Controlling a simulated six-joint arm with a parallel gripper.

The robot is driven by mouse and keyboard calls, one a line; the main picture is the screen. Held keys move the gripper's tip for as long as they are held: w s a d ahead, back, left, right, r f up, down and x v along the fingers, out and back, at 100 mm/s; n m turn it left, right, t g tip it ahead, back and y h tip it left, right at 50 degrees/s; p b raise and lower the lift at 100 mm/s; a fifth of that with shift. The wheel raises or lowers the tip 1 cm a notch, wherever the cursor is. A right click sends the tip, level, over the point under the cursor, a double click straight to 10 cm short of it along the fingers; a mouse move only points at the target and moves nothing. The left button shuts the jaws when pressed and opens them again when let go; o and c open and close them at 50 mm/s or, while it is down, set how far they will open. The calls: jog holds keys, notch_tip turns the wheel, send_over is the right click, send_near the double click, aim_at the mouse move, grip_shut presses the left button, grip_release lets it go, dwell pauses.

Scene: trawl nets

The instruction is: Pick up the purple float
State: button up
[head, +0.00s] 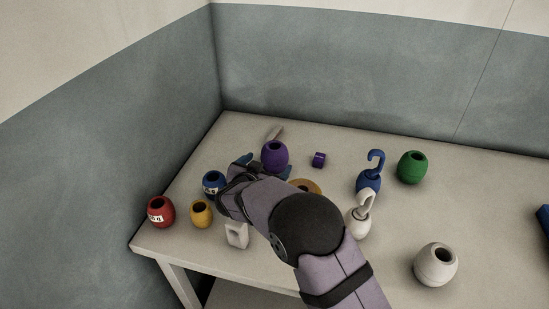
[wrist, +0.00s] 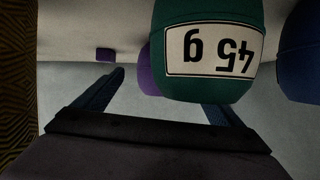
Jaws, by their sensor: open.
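A purple barrel-shaped float (head: 275,156) stands upright with its dark hole facing up, just beyond the end of my arm. Its lower part is partly covered by my gripper. In the wrist view a sliver of it (wrist: 147,82) shows behind a green labelled piece (wrist: 207,50). My gripper (head: 264,167) is open, with one blue finger on either side of the float in the head view. In the wrist view my gripper (wrist: 163,90) has its fingers spread, and the green piece covers the right fingertip. Contact with the float cannot be told.
A small purple block (head: 318,160) lies to the float's right. A labelled blue barrel (head: 213,183), a yellow barrel (head: 201,214) and a red barrel (head: 161,211) stand left. A yellow ring (head: 306,187) lies beside my arm. Hooked pieces and a green barrel (head: 412,167) stand right.

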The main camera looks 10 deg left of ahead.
aim_at(270, 161)
jog(key=x, duration=0.4)
jog(key=shift+w+f, duration=0.1)
jog(key=shift+w, duration=0.3)
jog(key=c, duration=1.2)
